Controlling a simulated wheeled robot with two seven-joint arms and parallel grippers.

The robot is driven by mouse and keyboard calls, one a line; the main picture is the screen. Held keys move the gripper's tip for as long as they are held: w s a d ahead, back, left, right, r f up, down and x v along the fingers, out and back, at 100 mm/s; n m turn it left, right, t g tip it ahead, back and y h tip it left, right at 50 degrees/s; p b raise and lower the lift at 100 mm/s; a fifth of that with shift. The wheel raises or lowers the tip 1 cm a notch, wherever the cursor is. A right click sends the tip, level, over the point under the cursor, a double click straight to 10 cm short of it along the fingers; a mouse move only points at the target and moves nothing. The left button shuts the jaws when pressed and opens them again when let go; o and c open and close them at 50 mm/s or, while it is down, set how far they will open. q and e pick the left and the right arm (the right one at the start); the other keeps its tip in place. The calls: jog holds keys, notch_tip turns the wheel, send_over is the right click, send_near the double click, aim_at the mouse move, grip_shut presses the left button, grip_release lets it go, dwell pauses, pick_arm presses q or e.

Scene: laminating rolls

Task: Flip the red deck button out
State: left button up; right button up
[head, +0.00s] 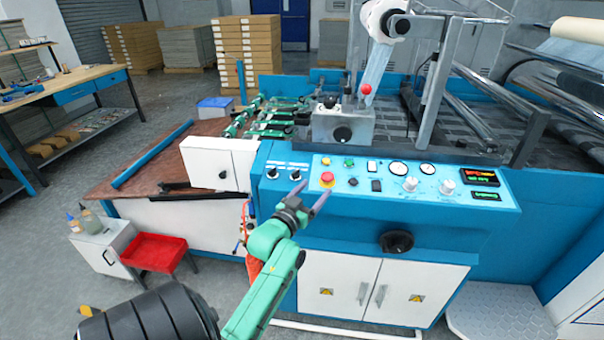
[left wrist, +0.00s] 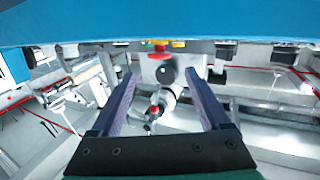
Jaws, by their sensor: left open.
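The red deck button (head: 327,178) is a red mushroom head on a yellow base, on the left part of the blue control panel (head: 350,210). In the left wrist view, which looks upside down, the red button (left wrist: 160,56) shows near the top centre, beyond the fingertips and between their lines. My left gripper (head: 311,195) is open and empty, just in front of the panel and slightly below and left of the button in the head view. Both its fingers (left wrist: 160,82) show apart in the left wrist view. I cannot tell the exact gap to the button. My right gripper is not in view.
Green and yellow buttons (head: 349,163), dials (head: 398,168), white knobs (head: 410,184) and black switches (head: 272,173) share the panel. A grey box (head: 342,128) with a red-ball lever (head: 365,90) stands behind. A black handwheel (head: 397,241) juts from the front below.

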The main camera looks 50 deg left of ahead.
pick_arm(q)
jog(key=b+v, duration=0.1)
jog(key=v, duration=0.7)
